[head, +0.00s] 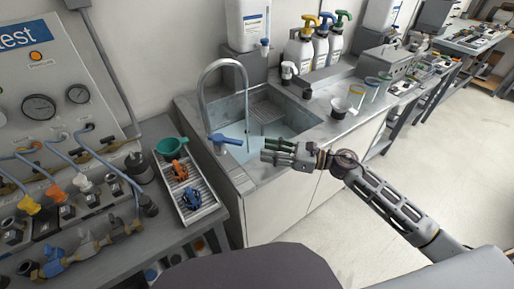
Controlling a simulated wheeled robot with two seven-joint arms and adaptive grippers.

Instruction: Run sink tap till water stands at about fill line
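The sink (297,112) is a grey metal basin set in the counter, with pale bluish water (236,131) in its bottom. A chrome gooseneck tap (203,88) arches over it from the left rim. Its blue lever (224,139) lies near the front left corner. A thin vertical streak (247,125) hangs below the spout and looks like running water. I cannot make out a fill line. My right gripper (264,150) is over the sink's front rim, to the right of the lever and apart from it. Its fingers look spread and empty. My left gripper is not in view.
A wall dispenser (247,25) hangs behind the sink. Pump bottles (300,50) and a small cup (340,107) stand on the counter to the right. Floor at right is clear.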

